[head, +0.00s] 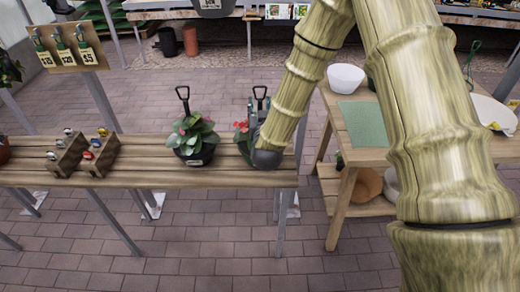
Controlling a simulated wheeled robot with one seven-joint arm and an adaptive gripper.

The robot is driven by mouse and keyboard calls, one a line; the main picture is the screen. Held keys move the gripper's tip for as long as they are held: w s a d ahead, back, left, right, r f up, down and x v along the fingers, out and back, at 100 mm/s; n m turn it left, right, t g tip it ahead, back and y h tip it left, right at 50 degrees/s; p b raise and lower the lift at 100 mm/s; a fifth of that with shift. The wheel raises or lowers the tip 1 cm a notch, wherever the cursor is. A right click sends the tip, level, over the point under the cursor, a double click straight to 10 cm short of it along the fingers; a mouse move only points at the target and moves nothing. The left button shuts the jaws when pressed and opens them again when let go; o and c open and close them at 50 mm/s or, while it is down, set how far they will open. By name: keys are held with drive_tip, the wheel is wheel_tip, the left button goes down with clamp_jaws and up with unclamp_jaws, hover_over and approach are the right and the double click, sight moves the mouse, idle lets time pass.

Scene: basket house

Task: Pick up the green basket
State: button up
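I cannot pick out a green basket for certain. My gripper (254,130) is low at the right end of the slatted wooden bench (240,176), beside a leafy green plant (241,138) with a red flower. My dark gripper body and my bamboo-textured arm hide much of that plant and whatever holds it. The gripper's fingers are too small and covered to show whether they grip anything. A similar plant with pink flowers (194,135) stands to the left in a dark pot (196,154), apart from my gripper.
Small wooden crates (68,155) stand on the bench's left. A wooden table (338,125) to the right holds a white bowl (346,77) and a green mat (362,124). My arm hides part of it. The bench between crates and plants is mostly clear.

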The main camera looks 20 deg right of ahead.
drive_tip(key=shift+c, duration=0.3)
clamp_jaws()
drive_tip(key=shift+r, duration=0.1)
